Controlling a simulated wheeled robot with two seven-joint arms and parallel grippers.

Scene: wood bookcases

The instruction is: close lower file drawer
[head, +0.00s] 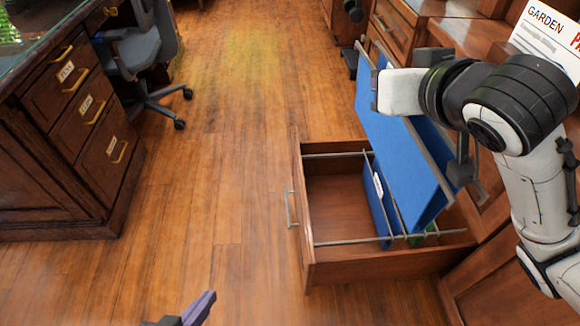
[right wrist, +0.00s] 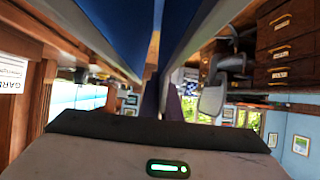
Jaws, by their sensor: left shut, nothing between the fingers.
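The lower file drawer (head: 298,185) stands pulled out from the wooden cabinet at right in the head view. Its metal handle (head: 290,208) faces left. A large blue hanging folder (head: 395,150) rises tilted out of the drawer, with its upper end by my right wrist. Blue sheets also fill the top of the right wrist view (right wrist: 105,30). The right gripper's opening and its contact with the folder are unclear. My left gripper (head: 198,308) shows as a purple tip at the bottom edge, shut and empty, apart from the drawer, to its lower left.
Metal rails (head: 390,240) and another blue folder (head: 378,200) are inside the drawer. A desk with closed drawers (head: 85,105) stands at left, with an office chair (head: 145,50) beside it. The wooden floor (head: 220,150) between desk and drawer is clear.

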